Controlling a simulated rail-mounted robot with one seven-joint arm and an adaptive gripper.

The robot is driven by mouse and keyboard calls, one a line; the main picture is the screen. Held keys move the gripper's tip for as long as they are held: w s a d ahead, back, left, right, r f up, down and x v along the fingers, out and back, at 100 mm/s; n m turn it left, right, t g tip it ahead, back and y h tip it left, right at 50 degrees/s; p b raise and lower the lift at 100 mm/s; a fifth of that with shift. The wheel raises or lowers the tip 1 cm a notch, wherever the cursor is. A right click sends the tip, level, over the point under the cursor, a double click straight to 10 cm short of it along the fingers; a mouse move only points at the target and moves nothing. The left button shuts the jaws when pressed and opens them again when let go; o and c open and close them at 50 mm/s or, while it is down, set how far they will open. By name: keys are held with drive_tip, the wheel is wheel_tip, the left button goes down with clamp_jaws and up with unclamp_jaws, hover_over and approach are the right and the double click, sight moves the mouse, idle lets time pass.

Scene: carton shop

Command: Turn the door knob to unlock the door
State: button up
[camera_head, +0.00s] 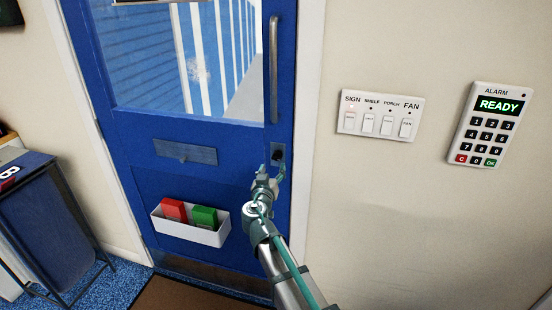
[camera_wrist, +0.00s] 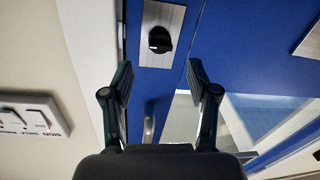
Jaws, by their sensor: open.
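The blue door (camera_head: 150,135) stands ahead with a window in its upper half. A small black door knob (camera_head: 276,155) sits on a metal plate below the long vertical handle (camera_head: 273,70). In the wrist view, the knob (camera_wrist: 160,40) shows clearly on its silver plate, beyond the fingertips. My gripper (camera_wrist: 157,78) is open and empty, its two fingers spread to either side of the knob's line and apart from it. In the head view, my gripper (camera_head: 274,172) is just below the knob and partly covers the plate's lower part.
A white switch panel (camera_head: 380,116) and an alarm keypad (camera_head: 487,125) reading READY are on the wall to the right. A white bin (camera_head: 188,228) with a red and a green item hangs on the door.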

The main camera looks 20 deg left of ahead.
sight(276, 159)
drive_tip(key=w, duration=0.2)
drive_tip(key=w+p, duration=0.1)
drive_tip(key=w, duration=0.1)
drive_tip(key=w+a, duration=0.1)
drive_tip(key=w, duration=0.1)
drive_tip(key=shift+w+p, duration=0.35)
drive_tip(key=shift+p, duration=0.05)
drive_tip(key=shift+c, duration=0.2)
clamp_jaws()
